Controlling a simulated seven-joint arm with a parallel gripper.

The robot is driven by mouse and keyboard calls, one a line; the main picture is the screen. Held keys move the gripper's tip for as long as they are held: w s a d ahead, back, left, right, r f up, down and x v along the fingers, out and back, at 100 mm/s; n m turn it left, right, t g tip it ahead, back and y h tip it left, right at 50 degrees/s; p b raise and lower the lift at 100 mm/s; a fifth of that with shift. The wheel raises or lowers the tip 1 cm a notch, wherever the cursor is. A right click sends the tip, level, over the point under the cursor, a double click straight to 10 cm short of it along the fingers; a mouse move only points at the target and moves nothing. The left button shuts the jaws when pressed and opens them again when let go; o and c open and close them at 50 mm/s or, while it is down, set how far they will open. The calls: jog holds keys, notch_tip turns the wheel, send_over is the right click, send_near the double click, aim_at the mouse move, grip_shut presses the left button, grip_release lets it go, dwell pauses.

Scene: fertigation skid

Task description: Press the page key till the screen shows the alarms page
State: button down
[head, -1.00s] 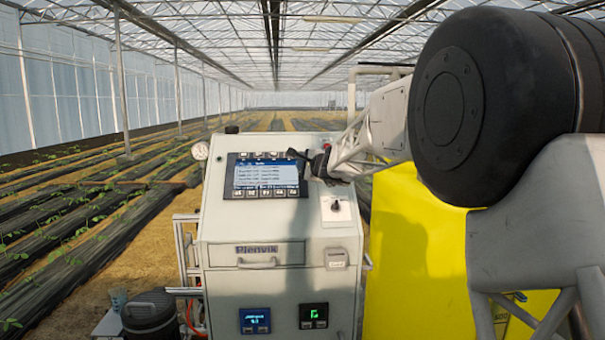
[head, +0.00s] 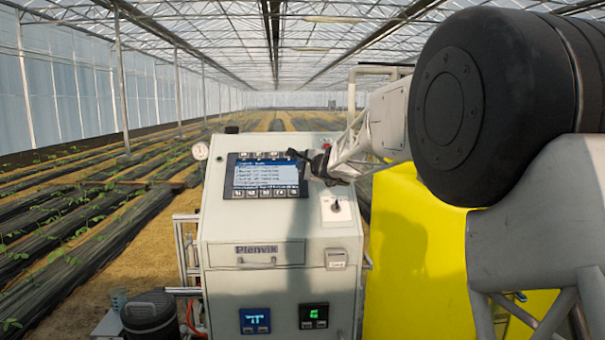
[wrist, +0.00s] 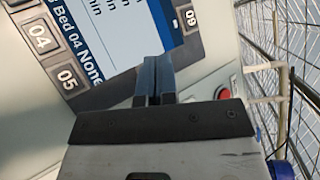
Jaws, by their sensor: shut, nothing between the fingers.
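The screen (head: 265,175) sits in a dark panel on the sloped top of a pale cabinet, with rows of keys above and below it. It shows a list of text lines under a dark blue header, too small to read in the head view. In the wrist view, part of the screen (wrist: 88,30) reads "Bed 04 None". Keys 04 (wrist: 40,38), 05 (wrist: 67,80) and 09 (wrist: 190,18) show there. My gripper (head: 293,153) is shut and empty at the panel's upper right. Its fingertips (wrist: 155,62) overlap the panel edge; I cannot tell contact. No page label is readable.
A red button (wrist: 223,93) lies close to the right of my fingers. A knob (head: 335,206) is lower on the cabinet's right side. Two small displays (head: 255,320) (head: 313,315) are on the lower front. A yellow tank (head: 415,260) stands to the right, behind my arm.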

jog(key=shift+w+f, duration=0.5)
jog(key=shift+f, duration=0.1)
dwell(1.3)
jog(key=shift+s+r, duration=0.5)
jog(key=shift+r, duration=0.1)
dwell(0.4)
jog(key=shift+s+r, duration=1.7)
jog(key=shift+r, duration=0.15)
dwell(2.4)
jog(key=shift+s+r, duration=1.25)
jog(key=shift+r, duration=0.15)
